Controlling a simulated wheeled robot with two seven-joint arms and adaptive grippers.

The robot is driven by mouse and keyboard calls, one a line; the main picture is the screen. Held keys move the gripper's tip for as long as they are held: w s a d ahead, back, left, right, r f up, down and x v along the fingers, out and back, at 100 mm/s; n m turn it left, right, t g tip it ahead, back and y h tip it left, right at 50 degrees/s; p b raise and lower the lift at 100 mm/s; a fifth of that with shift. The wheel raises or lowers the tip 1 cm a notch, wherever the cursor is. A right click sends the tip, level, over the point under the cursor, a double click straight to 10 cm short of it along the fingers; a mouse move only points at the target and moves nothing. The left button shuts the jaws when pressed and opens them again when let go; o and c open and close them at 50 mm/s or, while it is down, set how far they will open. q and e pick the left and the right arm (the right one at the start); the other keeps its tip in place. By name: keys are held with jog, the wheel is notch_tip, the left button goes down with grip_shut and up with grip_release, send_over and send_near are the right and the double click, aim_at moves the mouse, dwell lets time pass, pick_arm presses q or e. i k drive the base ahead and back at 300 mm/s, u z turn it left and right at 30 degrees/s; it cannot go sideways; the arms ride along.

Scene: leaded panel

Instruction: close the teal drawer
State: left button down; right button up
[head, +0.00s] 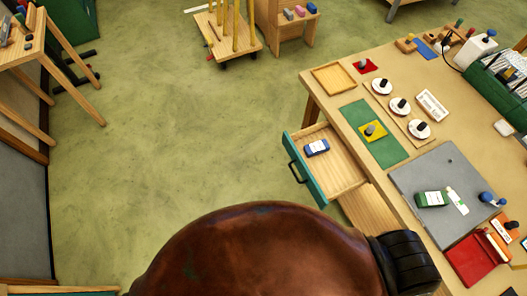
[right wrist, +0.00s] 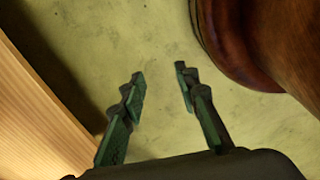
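The teal drawer (head: 304,178) stands open at the left side of the wooden workbench in the head view. It has a teal front, a dark bar handle (head: 298,172) and a wooden inside. A blue box with a white label (head: 317,148) lies in it. My right gripper (right wrist: 159,78) shows in the right wrist view, with its two fingers apart and nothing between them. It is over the green floor, beside a pale wooden surface at the left. My left gripper is not in view. No gripper shows in the head view.
The workbench top (head: 376,75) holds a green mat (head: 390,150), a grey mat (head: 405,181), white round dishes and a red tray (head: 470,262). The green floor (head: 180,120) left of the drawer is clear.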

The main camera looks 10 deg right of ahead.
aim_at(328, 176)
jog(key=u, duration=0.05)
jog(key=k, duration=0.6)
jog(key=z, duration=0.8)
jog(key=i, duration=0.5)
jog(key=z, duration=0.05)
